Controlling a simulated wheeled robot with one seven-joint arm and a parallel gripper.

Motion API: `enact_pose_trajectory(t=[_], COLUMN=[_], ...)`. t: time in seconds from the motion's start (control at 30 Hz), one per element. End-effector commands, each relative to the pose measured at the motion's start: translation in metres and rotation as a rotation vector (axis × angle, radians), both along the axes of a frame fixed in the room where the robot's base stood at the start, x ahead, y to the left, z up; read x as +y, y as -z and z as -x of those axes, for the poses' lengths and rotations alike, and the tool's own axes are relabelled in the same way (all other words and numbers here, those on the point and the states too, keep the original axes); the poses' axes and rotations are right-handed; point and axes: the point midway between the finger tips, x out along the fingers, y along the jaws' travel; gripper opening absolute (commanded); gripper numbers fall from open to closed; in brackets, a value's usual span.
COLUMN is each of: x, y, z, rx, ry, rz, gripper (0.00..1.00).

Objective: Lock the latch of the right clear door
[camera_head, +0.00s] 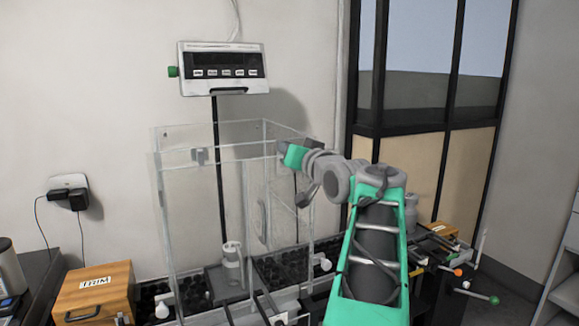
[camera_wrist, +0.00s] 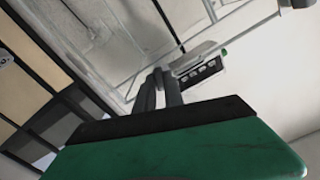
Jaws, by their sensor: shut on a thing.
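The clear box (camera_head: 172,215) stands upright on the bench, and the right clear door (camera_head: 280,215) is its right-hand side. My gripper (camera_head: 282,147) is at the upper right rim of the box, by the top of this door. The wrist view shows its two dark fingers (camera_wrist: 158,91) close together, shut on a small part that I take to be the door's latch. The fingers and green hand hide most of that part, so its position cannot be told.
A weighing display (camera_head: 224,59) on a black post stands behind the box. A glass-like vessel (camera_head: 233,262) stands low in the box area. A wooden TRIM box (camera_head: 95,290) is at left. Knobbed rods (camera_head: 478,296) stick out at right. The space above the box is free.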

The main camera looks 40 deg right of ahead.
Motion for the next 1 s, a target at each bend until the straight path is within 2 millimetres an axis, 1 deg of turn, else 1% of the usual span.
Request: enact_pose_trajectory(t=[0.03,0.3,0.5,0.7,1.0], x=[-0.0002,-0.0003,-0.0005,-0.0004,-0.0004], y=[0.0067,0.0044,0.0028,0.0016,0.0008], z=[-0.0001,-0.0002,-0.0003,-0.0002,-0.0001], rx=[0.012,0.067,0.092,0.104,0.107], ry=[0.000,0.000,0.000,-0.001,-0.001], rz=[0.039,0.225,0.310,0.348,0.355], gripper=[0.00,0.00,0.00,0.00,0.00])
